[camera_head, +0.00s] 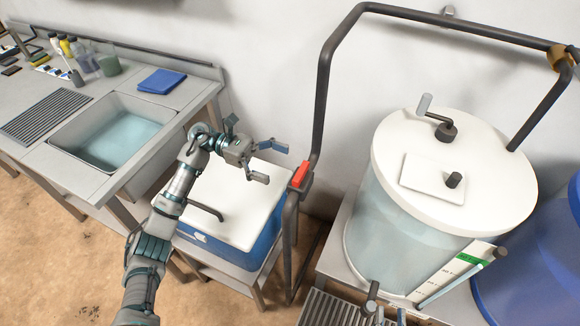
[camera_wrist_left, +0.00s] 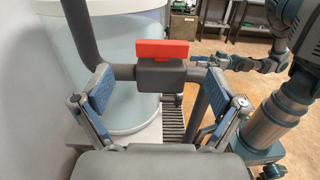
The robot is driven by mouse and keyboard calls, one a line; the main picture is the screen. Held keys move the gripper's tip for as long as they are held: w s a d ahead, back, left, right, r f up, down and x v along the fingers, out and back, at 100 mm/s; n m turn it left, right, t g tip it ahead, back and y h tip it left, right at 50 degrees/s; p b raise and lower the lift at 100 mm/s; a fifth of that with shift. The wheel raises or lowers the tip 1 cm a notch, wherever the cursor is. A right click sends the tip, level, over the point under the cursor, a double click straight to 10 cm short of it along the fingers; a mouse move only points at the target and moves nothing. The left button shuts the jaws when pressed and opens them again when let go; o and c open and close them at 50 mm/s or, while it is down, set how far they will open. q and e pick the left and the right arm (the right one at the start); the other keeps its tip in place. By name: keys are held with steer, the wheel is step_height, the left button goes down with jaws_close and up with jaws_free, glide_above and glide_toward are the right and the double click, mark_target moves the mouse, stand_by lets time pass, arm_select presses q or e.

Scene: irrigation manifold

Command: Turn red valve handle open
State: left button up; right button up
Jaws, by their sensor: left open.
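The red valve handle (camera_head: 300,174) sits on a dark pipe beside the cooler. In the left wrist view the red handle (camera_wrist_left: 163,50) lies crosswise on top of a dark grey valve body (camera_wrist_left: 161,74). My left gripper (camera_head: 274,164) is open, just left of the handle in the head view. In the left wrist view its two blue-padded fingers (camera_wrist_left: 157,92) are spread on either side of the valve, with nothing clamped. Another arm of mine reaches in at the right of that view, and its gripper (camera_wrist_left: 212,63) is too small to read.
The dark pipe (camera_head: 321,100) rises and arches over a white-lidded tank (camera_head: 393,150). A white-topped blue cooler (camera_head: 225,215) stands below my left arm. A sink counter (camera_head: 75,175) is at the left, and a blue barrel (camera_head: 535,265) at the right.

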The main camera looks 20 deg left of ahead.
arm_select(q)
steer(key=a, duration=0.7)
steer(key=shift+w+a, duration=0.25)
steer(key=shift+a, duration=0.1)
steer(key=shift+d+f, duration=0.1)
